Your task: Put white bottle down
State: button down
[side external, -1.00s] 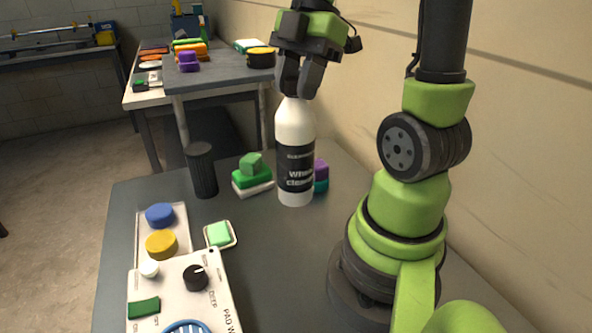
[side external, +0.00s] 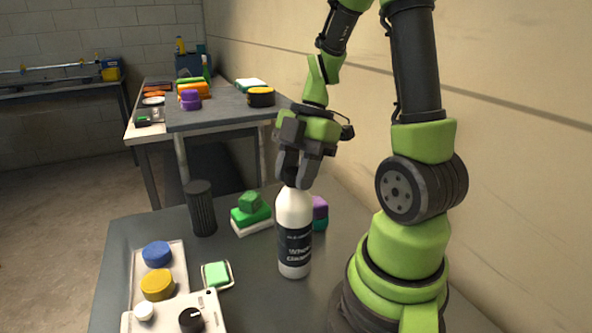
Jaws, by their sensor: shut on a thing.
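The white bottle (side external: 295,212) with a black label stands upright at the right middle of the grey table (side external: 250,285). Its base looks to be at the table top, but I cannot tell if it fully touches. My gripper (side external: 296,182) is above it, pointing down, with its fingers shut on the bottle's neck. The fingers hide the bottle's top.
Green and white sponges (side external: 250,214) and a purple and teal stack (side external: 319,213) sit just behind the bottle. A dark ribbed cylinder (side external: 201,208) stands to the left. A small tray with a green pad (side external: 217,275) and a tray with blue and yellow pads (side external: 157,285) lie front left.

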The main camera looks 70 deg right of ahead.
jog(key=c, duration=0.8)
grip_release()
jog(key=v, duration=1.1)
jog(key=shift+s+a+r+m+t+h, duration=0.4)
jog(key=shift+a+m+t, duration=0.55)
jog(key=shift+a+m, duration=1.85)
jog(key=shift+s+a+r+m+t+h, duration=0.35)
jog(key=shift+a+m+t, duration=0.65)
jog(key=shift+a+m, duration=1.75)
jog(key=shift+s+a+r+m+t+h, duration=0.25)
jog(key=shift+s+a+m+t+h, duration=0.5)
jog(key=shift+a+m, duration=2.05)
jog(key=shift+w+d+m, duration=0.2)
jog(key=shift+d+m, duration=0.25)
jog(key=shift+d, duration=0.05)
jog(key=shift+w+d+m, duration=0.15)
jog(key=shift+d+m, duration=0.25)
jog(key=shift+d, duration=0.05)
